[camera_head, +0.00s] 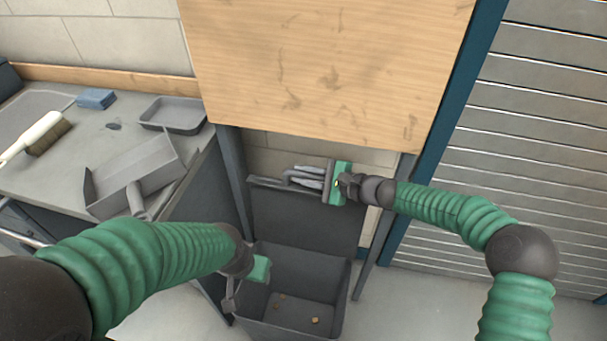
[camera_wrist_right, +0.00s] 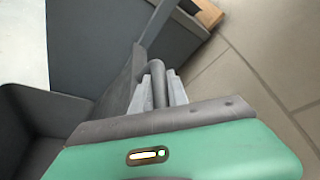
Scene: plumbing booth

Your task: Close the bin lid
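The dark grey bin (camera_head: 343,303) stands on the floor below the wooden panel, with a few small brown bits inside. Its lid (camera_head: 305,222) is open and stands upright at the back of the bin. My right gripper (camera_head: 296,177) is at the lid's top edge, its fingers pointing left. In the right wrist view, its fingers (camera_wrist_right: 158,88) close around a dark rounded bar, the lid handle (camera_wrist_right: 151,68). My left gripper (camera_head: 232,292) hangs over the bin's left rim and seems empty; its finger gap is not clear.
A wooden panel (camera_head: 325,65) hangs just above the lid. At left, a workbench (camera_head: 60,170) holds a dustpan (camera_head: 140,175), a brush (camera_head: 40,137), a blue sponge (camera_head: 96,98) and a tray (camera_head: 172,115). A slatted shutter (camera_head: 520,150) stands at right.

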